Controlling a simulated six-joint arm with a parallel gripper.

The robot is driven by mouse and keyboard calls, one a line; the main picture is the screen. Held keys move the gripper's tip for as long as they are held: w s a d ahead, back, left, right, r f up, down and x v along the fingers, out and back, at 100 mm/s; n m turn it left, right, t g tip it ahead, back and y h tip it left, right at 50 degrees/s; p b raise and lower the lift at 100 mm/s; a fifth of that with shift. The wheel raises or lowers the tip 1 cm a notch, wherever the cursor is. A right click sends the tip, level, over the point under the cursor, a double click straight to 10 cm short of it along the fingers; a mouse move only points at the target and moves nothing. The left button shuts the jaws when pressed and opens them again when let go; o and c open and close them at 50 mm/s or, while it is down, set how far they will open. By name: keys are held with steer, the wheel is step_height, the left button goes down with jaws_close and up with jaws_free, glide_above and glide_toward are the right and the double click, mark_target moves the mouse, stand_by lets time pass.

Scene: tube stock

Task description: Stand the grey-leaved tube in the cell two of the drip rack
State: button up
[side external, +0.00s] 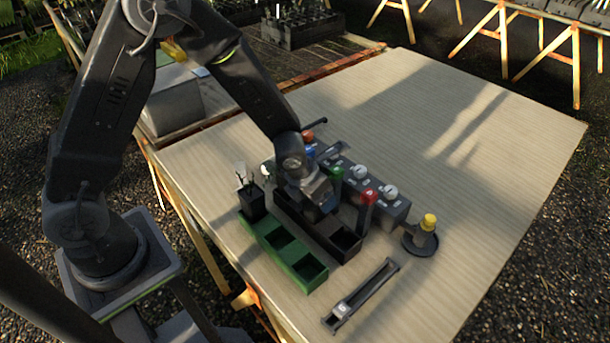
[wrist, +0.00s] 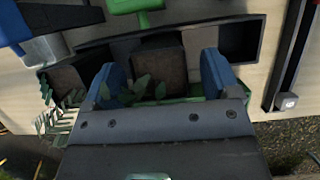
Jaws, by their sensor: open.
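A dark tube (side external: 252,205) with pale, greyish-white leaves stands upright in the far-left cell of the green rack (side external: 270,243); its pale leaves also show at the left of the wrist view (wrist: 58,120). The green rack's other two cells look empty. Neither rack's name can be read. My gripper (wrist: 160,78) is open above the middle of the black rack (side external: 347,257). Its blue fingertips are either side of a brown, soil-like square (wrist: 158,76) with green leaves (wrist: 140,90) at its near edge. The arm hides this cell in the side view.
The black rack's near-right cell is empty. Behind it stand a green-topped valve (side external: 336,173), a red-topped valve (side external: 369,197) and a grey block with white knobs (side external: 390,192). The table's right is clear.

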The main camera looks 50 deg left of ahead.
steer(key=v, duration=1.1)
steer(key=shift+s+r, duration=0.1)
steer(key=s+a+r+m, duration=0.1)
steer(key=s+r+m, duration=0.4)
steer(key=m, duration=0.7)
steer(key=s+a+r+m, duration=0.1)
steer(key=s+r+m, duration=0.4)
steer(key=m, duration=0.7)
steer(key=s+a+r+m+t, duration=0.1)
steer(key=s+r+m, duration=0.4)
steer(key=m, duration=0.7)
steer(key=shift+s+a+r, duration=0.25)
steer(key=shift+s+a, duration=0.3)
steer(key=shift+s, duration=0.25)
